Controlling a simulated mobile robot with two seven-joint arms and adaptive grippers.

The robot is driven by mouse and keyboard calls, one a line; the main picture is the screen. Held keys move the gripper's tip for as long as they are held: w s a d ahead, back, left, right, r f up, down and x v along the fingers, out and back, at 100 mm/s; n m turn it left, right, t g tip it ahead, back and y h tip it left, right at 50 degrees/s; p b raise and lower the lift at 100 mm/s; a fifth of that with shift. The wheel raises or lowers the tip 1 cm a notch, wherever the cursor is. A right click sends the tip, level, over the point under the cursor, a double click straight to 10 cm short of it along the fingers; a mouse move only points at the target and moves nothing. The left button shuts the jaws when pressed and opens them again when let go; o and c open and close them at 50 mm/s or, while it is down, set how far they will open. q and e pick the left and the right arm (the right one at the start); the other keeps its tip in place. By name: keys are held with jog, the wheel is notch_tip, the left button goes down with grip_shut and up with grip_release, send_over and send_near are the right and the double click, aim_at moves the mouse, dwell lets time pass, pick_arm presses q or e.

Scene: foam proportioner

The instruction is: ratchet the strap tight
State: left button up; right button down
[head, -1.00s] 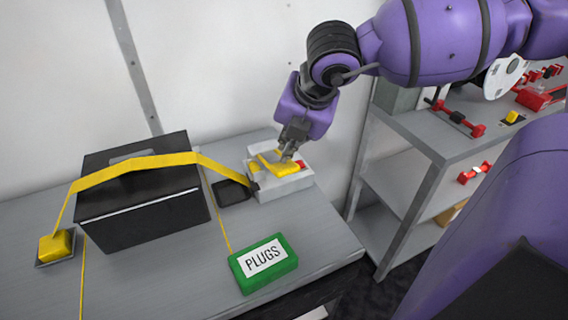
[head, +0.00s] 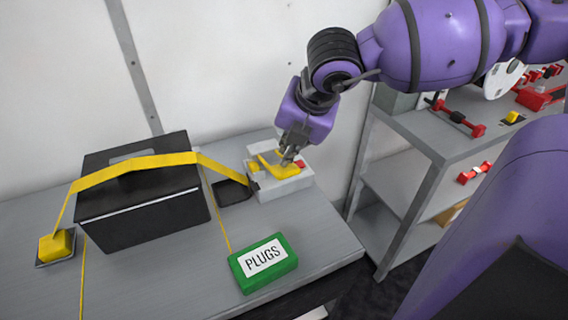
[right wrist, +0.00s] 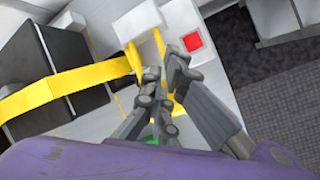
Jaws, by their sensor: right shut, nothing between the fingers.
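The yellow strap (head: 135,168) runs over the black case (head: 145,208) from a yellow anchor block (head: 56,246) on the left to the grey ratchet unit (head: 280,187) on the right. A yellow handle (head: 284,169) sits on top of the ratchet unit. My right gripper (head: 287,160) is shut and empty, with its fingertips at the handle; I cannot tell if they touch it. In the right wrist view the fingers (right wrist: 165,92) lie over the yellow handle frame, with a red button (right wrist: 193,41) beside them. The left gripper is not in view.
A green box labelled PLUGS (head: 263,263) stands near the bench's front edge. A black pad (head: 232,192) lies between case and ratchet. A grey shelf (head: 420,135) with red parts stands at the right. The wall is close behind.

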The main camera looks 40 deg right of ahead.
aim_at(290, 163)
jog(key=shift+s+a+f, duration=0.1)
jog(key=shift+s+f, duration=0.25)
jog(key=shift+f, duration=0.5)
jog(key=shift+s+a+f, duration=0.1)
jog(key=shift+s+f, duration=0.2)
jog(key=shift+f, duration=0.55)
dwell(1.4)
dwell(0.5)
jog(key=shift+w+d+r, duration=0.1)
jog(key=shift+w+r, duration=0.2)
jog(key=shift+r, duration=0.55)
jog(key=shift+w+d+r, duration=0.1)
jog(key=shift+w+r, duration=0.25)
jog(key=shift+r, duration=0.5)
jog(key=shift+w+d+r, duration=0.1)
jog(key=shift+w+r, duration=0.2)
jog(key=shift+r, duration=0.55)
jog(key=shift+w+d+r, duration=0.1)
jog(key=shift+w+r, duration=0.2)
jog(key=shift+r, duration=0.5)
jog(key=shift+w+r, duration=0.25)
jog(key=shift+r, duration=0.5)
jog(key=shift+w+d+r, duration=0.1)
jog(key=shift+w+r, duration=0.2)
jog(key=shift+r, duration=0.5)
jog(key=r, duration=0.1)
jog(key=w+r, duration=0.1)
jog(key=r, duration=0.1)
jog(key=shift+w+r, duration=0.15)
jog(key=shift+r, duration=0.15)
